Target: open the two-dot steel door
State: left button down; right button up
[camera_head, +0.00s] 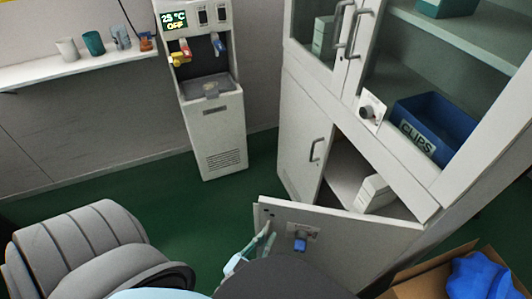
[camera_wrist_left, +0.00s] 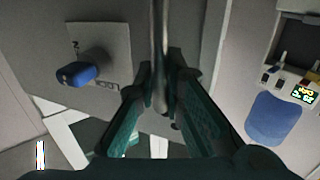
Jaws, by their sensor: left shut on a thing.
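The steel door (camera_head: 345,238) is the lower cabinet door. It stands swung out, with the cabinet's inside visible behind it. Small dark marks show near its upper left corner; I cannot count them surely. It carries a plate with a blue knob (camera_head: 300,244), also seen left in the left wrist view (camera_wrist_left: 76,74). My left gripper (camera_head: 262,238) is at the door's handle (camera_wrist_left: 160,50), a vertical metal bar. Its teal fingers are shut on that bar in the left wrist view. My dark arm hides the door's lower part. My right gripper is not in view.
The neighbouring lower door (camera_head: 299,150) is closed. A white box (camera_head: 376,192) sits inside the open compartment. A blue CLIPS bin (camera_head: 433,130) is on the shelf above. A grey chair (camera_head: 85,250) stands left, a cardboard box (camera_head: 415,285) right. Green floor is clear towards the water dispenser (camera_head: 215,130).

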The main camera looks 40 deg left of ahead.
pick_arm(q)
jog(key=c, duration=1.7)
grip_release()
jog(key=shift+o, duration=0.2)
jog(key=s, duration=0.7)
jog(key=shift+s+d, duration=0.2)
jog(key=shift+d, duration=0.15)
